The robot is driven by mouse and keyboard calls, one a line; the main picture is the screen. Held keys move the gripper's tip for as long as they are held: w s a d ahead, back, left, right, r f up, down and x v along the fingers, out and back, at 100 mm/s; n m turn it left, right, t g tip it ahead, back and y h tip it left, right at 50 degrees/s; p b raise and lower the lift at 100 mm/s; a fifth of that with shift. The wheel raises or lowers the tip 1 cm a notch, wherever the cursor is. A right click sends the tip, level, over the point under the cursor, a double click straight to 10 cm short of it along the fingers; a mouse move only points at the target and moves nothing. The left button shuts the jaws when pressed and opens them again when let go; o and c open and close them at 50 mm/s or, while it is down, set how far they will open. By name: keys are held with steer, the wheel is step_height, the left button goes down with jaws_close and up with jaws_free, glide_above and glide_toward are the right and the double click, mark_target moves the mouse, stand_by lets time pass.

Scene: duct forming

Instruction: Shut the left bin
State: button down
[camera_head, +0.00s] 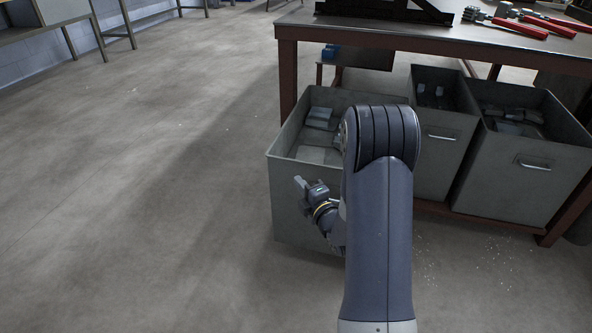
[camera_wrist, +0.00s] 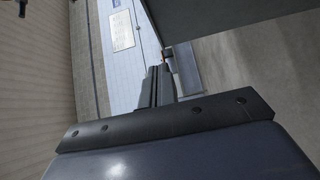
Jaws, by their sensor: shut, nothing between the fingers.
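The left bin (camera_head: 285,215) is a grey open-topped metal bin under the workbench. It is pulled out toward me, well in front of the other two bins, and holds several grey pieces. My gripper (camera_head: 299,182) is shut and empty at the bin's front left, near its front wall. I cannot tell whether it touches the bin. In the wrist view my shut fingers (camera_wrist: 160,80) show beside a large grey surface at the upper right.
The middle bin (camera_head: 433,150) and the right bin (camera_head: 527,180) sit under the workbench (camera_head: 430,38), each with a front handle. Red-handled tools (camera_head: 510,26) lie on the bench top. A red-brown bench leg (camera_head: 288,80) stands behind the left bin. The floor at left is clear.

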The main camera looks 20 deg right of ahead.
mark_target(292, 160)
steer(key=w, duration=0.2)
steer(key=w+b, duration=0.1)
steer(key=w, duration=0.1)
steer(key=w+d, duration=0.1)
steer(key=w, duration=0.2)
steer(key=shift+f+b, duration=0.1)
steer(key=shift+b, duration=0.2)
steer(key=shift+w+d, duration=0.25)
steer(key=shift+w, duration=0.1)
steer(key=shift+w+d, duration=0.1)
steer(key=shift+w, duration=0.05)
